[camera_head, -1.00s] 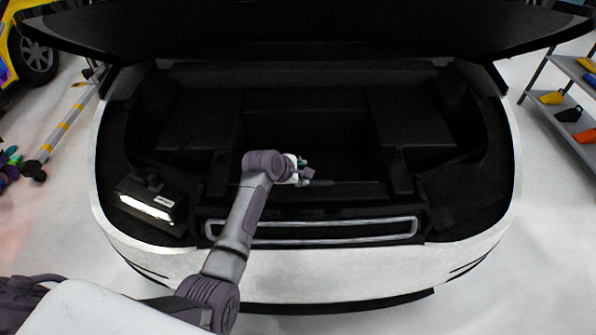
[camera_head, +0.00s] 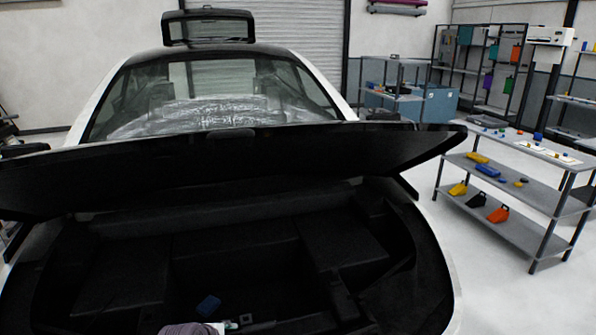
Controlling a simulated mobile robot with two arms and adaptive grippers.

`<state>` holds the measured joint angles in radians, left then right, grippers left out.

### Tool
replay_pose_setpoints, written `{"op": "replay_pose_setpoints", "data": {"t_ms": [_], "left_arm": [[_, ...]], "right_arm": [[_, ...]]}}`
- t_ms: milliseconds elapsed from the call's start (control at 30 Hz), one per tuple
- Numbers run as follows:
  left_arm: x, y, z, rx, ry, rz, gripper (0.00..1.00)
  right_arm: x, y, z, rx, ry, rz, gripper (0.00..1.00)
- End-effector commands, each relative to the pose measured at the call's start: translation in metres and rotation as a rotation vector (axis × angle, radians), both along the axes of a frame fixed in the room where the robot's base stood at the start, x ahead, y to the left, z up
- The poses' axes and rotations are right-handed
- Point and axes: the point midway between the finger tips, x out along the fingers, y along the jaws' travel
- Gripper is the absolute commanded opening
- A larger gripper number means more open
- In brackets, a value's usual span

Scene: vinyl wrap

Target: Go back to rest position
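The open cargo area of the white car (camera_head: 448,275) fills the lower part of the head view, with the black raised lid (camera_head: 230,165) above it. My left gripper (camera_head: 245,321) is at the bottom edge, over the near part of the cargo area. Only its wrist and a little of the hand show, so its finger opening cannot be told. My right gripper is not in view.
A grey shelf cart (camera_head: 515,190) with coloured tools stands on the right, apart from the car. White floor (camera_head: 480,285) lies clear between them. More shelving (camera_head: 480,65) and blue cabinets (camera_head: 438,103) stand at the back.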

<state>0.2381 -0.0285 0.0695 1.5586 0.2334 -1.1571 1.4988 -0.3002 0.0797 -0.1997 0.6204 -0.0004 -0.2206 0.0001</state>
Motion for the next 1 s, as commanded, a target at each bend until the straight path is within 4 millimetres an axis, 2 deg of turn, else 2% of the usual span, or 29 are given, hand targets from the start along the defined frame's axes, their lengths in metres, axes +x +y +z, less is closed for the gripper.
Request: {"op": "replay_pose_setpoints", "data": {"t_ms": [33,100,200,300,400,600,800,900,1000], "left_arm": [[-0.031,0.005,-0.011,0.105,0.008,-0.1,0.47],[-0.076,0.01,-0.019,0.272,0.018,-0.286,0.47],[-0.139,0.013,-0.023,0.487,0.033,-0.568,0.47],[-0.186,0.014,-0.019,0.632,0.042,-0.794,0.47],[-0.222,0.013,-0.014,0.731,0.048,-0.971,0.47],[-0.276,0.012,0.001,0.859,0.05,-1.246,0.47],[-0.316,0.011,0.016,0.939,0.044,-1.458,0.47],[-0.334,0.011,0.024,0.969,0.041,-1.552,0.47],[-0.328,0.011,0.004,0.965,0.047,-1.562,0.47]], "right_arm": [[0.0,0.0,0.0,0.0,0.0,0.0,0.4],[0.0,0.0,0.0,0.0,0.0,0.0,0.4],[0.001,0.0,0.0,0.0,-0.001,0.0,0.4],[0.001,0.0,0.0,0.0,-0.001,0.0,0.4],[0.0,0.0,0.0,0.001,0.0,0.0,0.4],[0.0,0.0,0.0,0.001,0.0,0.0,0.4],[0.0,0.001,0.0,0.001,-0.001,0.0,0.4],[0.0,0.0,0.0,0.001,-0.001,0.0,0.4],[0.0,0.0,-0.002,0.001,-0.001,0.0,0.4]]}}
